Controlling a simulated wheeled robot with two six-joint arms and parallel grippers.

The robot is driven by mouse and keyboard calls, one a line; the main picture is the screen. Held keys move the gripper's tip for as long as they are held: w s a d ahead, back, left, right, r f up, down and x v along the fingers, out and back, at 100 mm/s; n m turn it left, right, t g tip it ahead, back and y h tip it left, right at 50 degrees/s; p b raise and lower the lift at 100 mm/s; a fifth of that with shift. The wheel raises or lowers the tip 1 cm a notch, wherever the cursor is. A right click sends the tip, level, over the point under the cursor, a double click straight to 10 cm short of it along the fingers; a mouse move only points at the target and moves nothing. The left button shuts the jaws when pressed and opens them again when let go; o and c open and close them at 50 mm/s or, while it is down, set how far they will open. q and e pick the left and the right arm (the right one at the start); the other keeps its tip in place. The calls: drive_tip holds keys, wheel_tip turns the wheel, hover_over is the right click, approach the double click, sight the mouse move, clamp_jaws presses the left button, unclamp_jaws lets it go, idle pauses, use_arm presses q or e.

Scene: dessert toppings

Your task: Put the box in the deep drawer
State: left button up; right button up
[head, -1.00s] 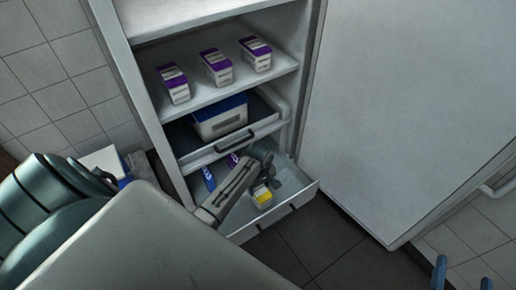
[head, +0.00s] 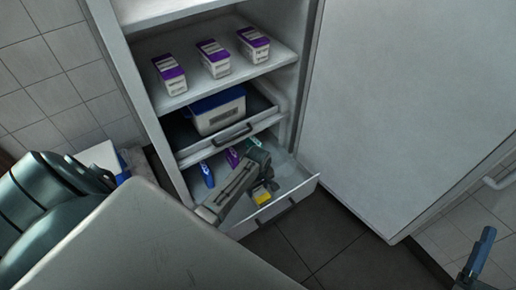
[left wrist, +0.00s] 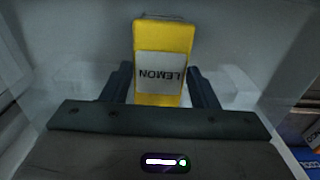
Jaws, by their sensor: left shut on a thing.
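The yellow box (head: 263,197) is low inside the open bottom drawer, near its front wall. In the left wrist view the box (left wrist: 163,38) shows a white label reading LEMON. My left gripper (left wrist: 160,85) is shut on it, with one dark finger on each side. In the head view my left gripper (head: 262,187) reaches down into the drawer. The deep drawer (head: 301,197) is pulled out at the bottom of the cabinet. Whether the box touches the drawer floor cannot be told. Part of my right gripper (head: 478,257) shows at the lower right; its opening is unclear.
Blue (head: 207,174), purple (head: 232,157) and teal (head: 253,144) items stand at the back of the drawer. Above is a shallower drawer (head: 233,133) with a blue-lidded tub (head: 218,112). Three purple-topped cartons (head: 214,59) stand on the shelf. The open door (head: 410,110) is at right.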

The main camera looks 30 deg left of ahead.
use_arm(q)
drive_tip(key=o, duration=1.5)
drive_tip(key=shift+f, duration=0.15)
drive_tip(key=shift+o, duration=0.2)
